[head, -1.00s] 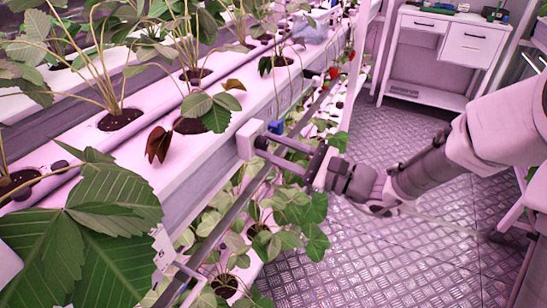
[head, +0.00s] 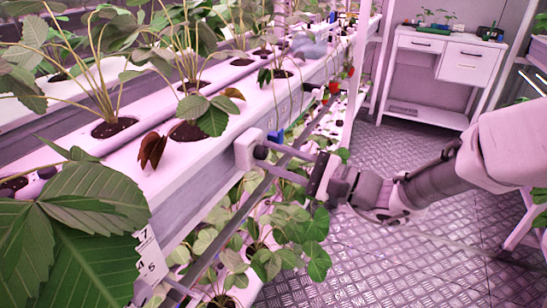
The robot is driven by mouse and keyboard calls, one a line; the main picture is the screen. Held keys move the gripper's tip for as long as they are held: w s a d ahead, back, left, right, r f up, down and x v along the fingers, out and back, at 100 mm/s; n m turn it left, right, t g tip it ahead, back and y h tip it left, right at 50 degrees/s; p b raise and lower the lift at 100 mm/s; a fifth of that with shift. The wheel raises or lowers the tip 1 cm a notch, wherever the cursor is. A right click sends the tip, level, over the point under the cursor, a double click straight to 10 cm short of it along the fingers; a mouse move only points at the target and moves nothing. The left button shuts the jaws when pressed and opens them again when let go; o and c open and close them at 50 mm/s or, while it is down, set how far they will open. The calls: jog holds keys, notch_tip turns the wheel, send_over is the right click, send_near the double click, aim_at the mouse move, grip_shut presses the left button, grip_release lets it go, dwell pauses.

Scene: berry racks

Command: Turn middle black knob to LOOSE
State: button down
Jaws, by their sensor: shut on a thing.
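A small black knob (head: 261,152) sits on a white bracket (head: 245,153) at the side of the white planting rack. My gripper (head: 264,158) reaches in from the right with its two fingers around the knob, shut on it. The fingers hide much of the knob, and no LOOSE mark or pointer can be read, so its turn position cannot be told. No other black knob shows clearly enough to compare.
Strawberry plants grow along the rack's gutter (head: 215,140), with more foliage (head: 290,240) below my gripper. A blue part (head: 274,136) lies just behind the knob. A large leaf (head: 70,250) fills the lower left. The metal floor (head: 400,250) is clear; a white desk (head: 430,75) stands behind.

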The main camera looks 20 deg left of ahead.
jog(key=c, duration=0.6)
grip_release()
jog(key=shift+o, duration=0.2)
jog(key=shift+d, duration=0.1)
jog(key=s+d+f+p, duration=0.1)
jog(key=d+p, duration=0.2)
jog(key=d, duration=1.4)
jog(key=shift+s+f, duration=0.15)
jog(key=shift+f, duration=0.25)
